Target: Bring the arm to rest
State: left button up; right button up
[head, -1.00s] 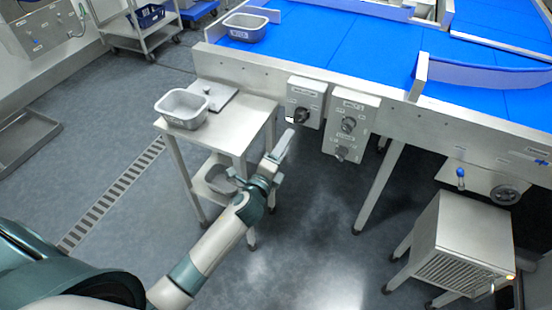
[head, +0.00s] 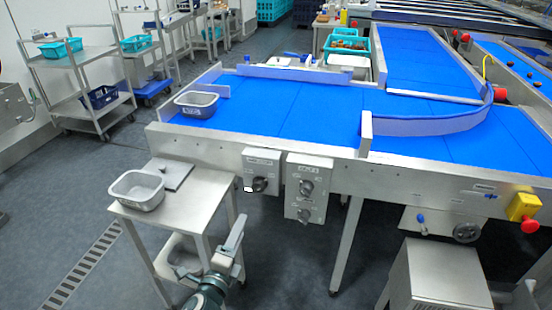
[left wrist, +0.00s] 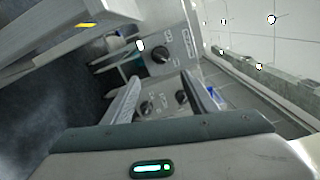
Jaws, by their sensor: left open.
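My left gripper (head: 232,240) is in the lower middle of the head view, in front of the conveyor's control boxes and just right of the small steel table (head: 196,205). It touches nothing that I can see. In the left wrist view its two fingers (left wrist: 155,103) stand apart with nothing between them, and control knobs show beyond. My right gripper is in neither view.
A grey tub (head: 137,190) and a flat metal plate (head: 176,176) are on the small table. Another grey tub (head: 196,104) sits on the blue conveyor (head: 270,105). Control boxes (head: 307,188) hang off its side. A steel cabinet (head: 440,275) stands at lower right.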

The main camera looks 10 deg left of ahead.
pick_arm(q)
jog(key=shift+f, duration=0.1)
jog(key=s+f+n+g+p, duration=0.1)
jog(key=s+f+n+g, duration=0.4)
jog(key=f, duration=0.8)
jog(key=s+f+n+g+p, duration=0.15)
jog(key=s+f+n, duration=0.45)
jog(key=f, duration=0.8)
jog(key=s+d+f+n+g, duration=0.2)
jog(key=s+f+n+g, duration=0.1)
jog(key=s+f, duration=0.5)
jog(key=s+d+f+n+g, duration=0.1)
jog(key=s+f+n+g, duration=0.2)
jog(key=s+f, duration=0.5)
jog(key=s+n, duration=0.1)
jog(key=s, duration=0.4)
jog(key=shift+s+d+f+n+h, duration=0.15)
jog(key=shift+s+d+n+h, duration=0.15)
jog(key=shift+d, duration=0.1)
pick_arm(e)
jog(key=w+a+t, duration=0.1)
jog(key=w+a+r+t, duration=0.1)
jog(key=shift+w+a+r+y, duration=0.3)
pick_arm(q)
jog(key=shift+w, duration=0.1)
